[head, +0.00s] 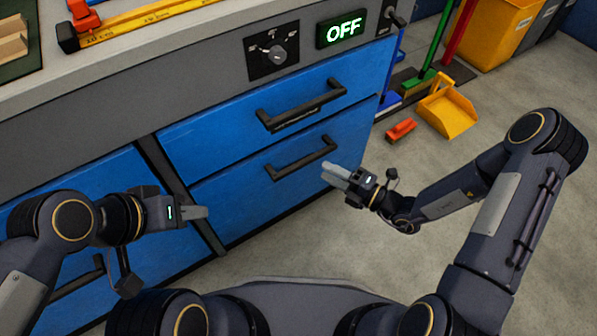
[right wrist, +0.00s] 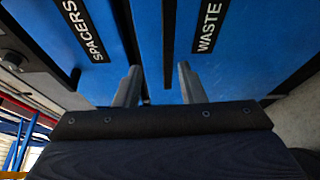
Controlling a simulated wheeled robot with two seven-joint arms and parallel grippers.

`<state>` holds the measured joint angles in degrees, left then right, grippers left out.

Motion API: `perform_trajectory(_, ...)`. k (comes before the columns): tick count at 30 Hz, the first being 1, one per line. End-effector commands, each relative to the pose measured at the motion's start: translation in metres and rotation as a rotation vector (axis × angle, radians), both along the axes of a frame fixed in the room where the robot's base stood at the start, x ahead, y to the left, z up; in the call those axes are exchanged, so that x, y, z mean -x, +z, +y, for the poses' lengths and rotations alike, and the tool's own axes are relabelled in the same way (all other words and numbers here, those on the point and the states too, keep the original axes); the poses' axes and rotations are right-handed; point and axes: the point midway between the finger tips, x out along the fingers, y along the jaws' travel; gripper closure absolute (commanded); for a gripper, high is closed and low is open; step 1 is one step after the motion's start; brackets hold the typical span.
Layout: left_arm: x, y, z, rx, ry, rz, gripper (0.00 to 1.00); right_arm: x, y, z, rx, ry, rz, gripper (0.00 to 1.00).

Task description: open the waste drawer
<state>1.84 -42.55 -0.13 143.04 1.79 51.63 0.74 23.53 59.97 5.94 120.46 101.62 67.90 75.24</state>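The waste drawer (head: 260,190) is the lower blue drawer of the right column and looks shut. Its black bar handle (head: 302,158) runs across the front. In the right wrist view, the white-on-black WASTE label (right wrist: 207,25) is on the right, and the handle (right wrist: 168,45) shows as a dark bar beyond and between the fingertips. My right gripper (head: 328,170) is open, its fingers (right wrist: 160,75) pointing at the drawer front just right of the handle in the head view; contact is not visible. My left gripper (head: 205,212) is in front of the cabinet; its finger gap is unclear.
The upper drawer (head: 230,125), labelled SPACERS (right wrist: 82,30) in the right wrist view, is above. A knob panel (head: 272,51) and a green OFF display (head: 341,29) sit above it. An orange brush (head: 401,129) and yellow dustpan (head: 447,110) lie at right. Floor before the drawers is clear.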

Motion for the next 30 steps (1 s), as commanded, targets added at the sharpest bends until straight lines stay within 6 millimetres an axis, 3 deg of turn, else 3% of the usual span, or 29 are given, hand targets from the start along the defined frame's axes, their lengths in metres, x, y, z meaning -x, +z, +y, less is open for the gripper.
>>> perform_trajectory(1, 0.000, -0.006, 0.000, 0.000, 0.000, 0.000, 0.64, -0.001, -0.011, 0.001, -0.017, -0.015, 0.030, 0.64)
perform_trajectory(3, 0.000, -0.007, 0.000, 0.000, 0.000, 0.000, 0.64, -0.004, -0.014, 0.003, -0.028, -0.025, 0.049, 0.64)
perform_trajectory(18, 0.000, -0.031, 0.000, 0.000, 0.000, -0.001, 0.64, -0.039, -0.013, 0.061, -0.025, -0.022, 0.045, 0.64)
perform_trajectory(29, 0.000, -0.031, 0.000, 0.000, 0.000, 0.000, 0.64, -0.043, -0.011, 0.067, -0.025, -0.024, 0.047, 0.64)
perform_trajectory(30, 0.000, -0.031, 0.000, 0.000, 0.000, 0.000, 0.64, -0.043, -0.011, 0.067, -0.025, -0.024, 0.046, 0.68)
